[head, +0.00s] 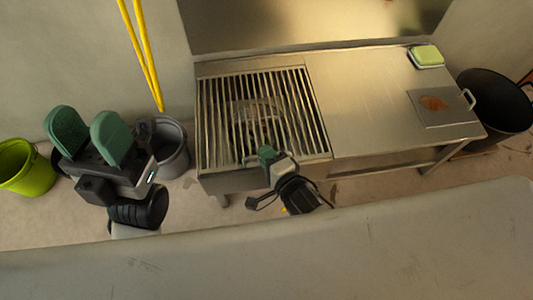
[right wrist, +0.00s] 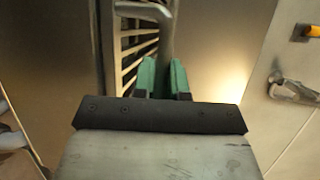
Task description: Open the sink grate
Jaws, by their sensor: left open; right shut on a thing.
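The sink grate (head: 211,122) is a panel of parallel metal bars on the left part of the steel counter. It looks flat over the sink opening. My right gripper (head: 268,155) is at the grate's front edge, near its middle. In the right wrist view, its green fingers (right wrist: 163,78) are shut on a grey metal handle (right wrist: 166,38), with grate bars (right wrist: 138,52) just beyond. The fingers hide part of the handle. My left gripper (head: 90,134) is open and empty, left of the counter and away from the grate.
The steel counter (head: 365,95) is clear beside the grate.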

